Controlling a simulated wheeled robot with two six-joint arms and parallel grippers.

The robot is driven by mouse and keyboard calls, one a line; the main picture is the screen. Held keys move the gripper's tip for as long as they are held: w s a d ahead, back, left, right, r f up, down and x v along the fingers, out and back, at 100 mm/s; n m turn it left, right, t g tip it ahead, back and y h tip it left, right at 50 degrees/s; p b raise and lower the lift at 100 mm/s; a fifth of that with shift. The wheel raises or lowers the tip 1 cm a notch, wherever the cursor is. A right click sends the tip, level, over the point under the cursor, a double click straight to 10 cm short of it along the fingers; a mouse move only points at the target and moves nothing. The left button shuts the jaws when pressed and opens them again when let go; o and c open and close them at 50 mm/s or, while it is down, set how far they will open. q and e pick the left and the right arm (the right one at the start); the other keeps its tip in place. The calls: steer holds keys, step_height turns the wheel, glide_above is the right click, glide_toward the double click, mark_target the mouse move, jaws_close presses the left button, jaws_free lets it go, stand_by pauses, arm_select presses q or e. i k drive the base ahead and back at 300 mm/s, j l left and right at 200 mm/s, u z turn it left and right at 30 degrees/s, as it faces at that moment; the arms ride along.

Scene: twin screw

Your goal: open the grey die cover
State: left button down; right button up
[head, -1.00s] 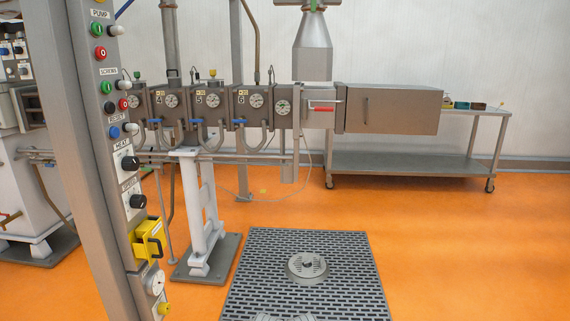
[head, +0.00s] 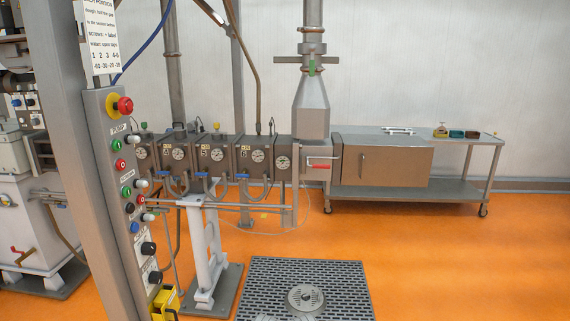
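Neither of my grippers shows in the head view.
A grey wheeled table (head: 455,183) stands behind the cover, with small coloured bins (head: 456,134) on top. A control post with buttons (head: 122,190) rises at the left. A floor grate (head: 270,275) lies in front; the orange floor (head: 480,270) at right is clear.

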mark_target(394, 160)
steer(key=i+z, duration=0.2)
steer(key=z, duration=0.25)
steer(key=i+z, duration=0.25)
steer(key=z, duration=0.2)
steer(key=i+j+z, duration=0.4)
steer(key=i+j, duration=0.55)
steer(key=i, duration=0.1)
